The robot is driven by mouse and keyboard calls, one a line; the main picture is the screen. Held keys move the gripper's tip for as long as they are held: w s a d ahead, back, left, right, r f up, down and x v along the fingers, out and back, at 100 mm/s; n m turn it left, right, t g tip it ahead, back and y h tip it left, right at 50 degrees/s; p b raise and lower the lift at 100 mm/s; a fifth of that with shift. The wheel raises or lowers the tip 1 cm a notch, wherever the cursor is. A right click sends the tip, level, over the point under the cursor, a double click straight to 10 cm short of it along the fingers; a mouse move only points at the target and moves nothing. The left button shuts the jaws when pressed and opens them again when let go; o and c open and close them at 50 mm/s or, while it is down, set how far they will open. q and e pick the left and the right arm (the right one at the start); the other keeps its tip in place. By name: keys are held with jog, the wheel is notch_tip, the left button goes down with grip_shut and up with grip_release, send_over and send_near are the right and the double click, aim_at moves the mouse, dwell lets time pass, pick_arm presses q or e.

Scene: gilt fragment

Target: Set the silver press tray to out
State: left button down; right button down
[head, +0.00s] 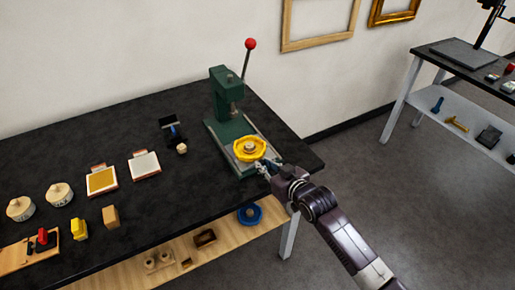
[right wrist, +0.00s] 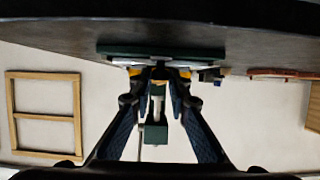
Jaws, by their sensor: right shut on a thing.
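The green press (head: 222,95) stands near the right end of the black bench, with a red-knobbed lever (head: 250,44) raised. The silver press tray (head: 241,166) lies at its base, forward of the ram, and also shows as a pale edge in the right wrist view (right wrist: 122,62). A yellow round piece (head: 240,155) with a pale centre sits on the tray. My right gripper (head: 266,167) is at the tray's front edge, its fingers close together and shut on it; it also shows in the right wrist view (right wrist: 159,72). The exact grip is partly hidden by the fingers. My left gripper is out of view.
To the left on the bench (head: 225,210) are two framed pads (head: 145,165), round pale pots (head: 59,194), small blocks and a stamp. A lower wooden shelf holds a blue ring (head: 250,214). Open floor lies right of the bench; another table (head: 450,55) stands beyond.

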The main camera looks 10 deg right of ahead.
jog(key=shift+s+d+f, duration=0.1)
jog(key=shift+s+d, duration=0.1)
jog(key=shift+s, duration=0.5)
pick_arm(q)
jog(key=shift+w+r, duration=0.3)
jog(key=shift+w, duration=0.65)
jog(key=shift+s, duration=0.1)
pick_arm(e)
jog(key=c, duration=1.8)
grip_release()
jog(key=shift+c, duration=0.2)
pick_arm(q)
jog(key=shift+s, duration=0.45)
pick_arm(e)
jog(key=shift+s, duration=0.1)
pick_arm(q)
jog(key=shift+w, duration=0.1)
pick_arm(e)
jog(key=v, duration=1.2)
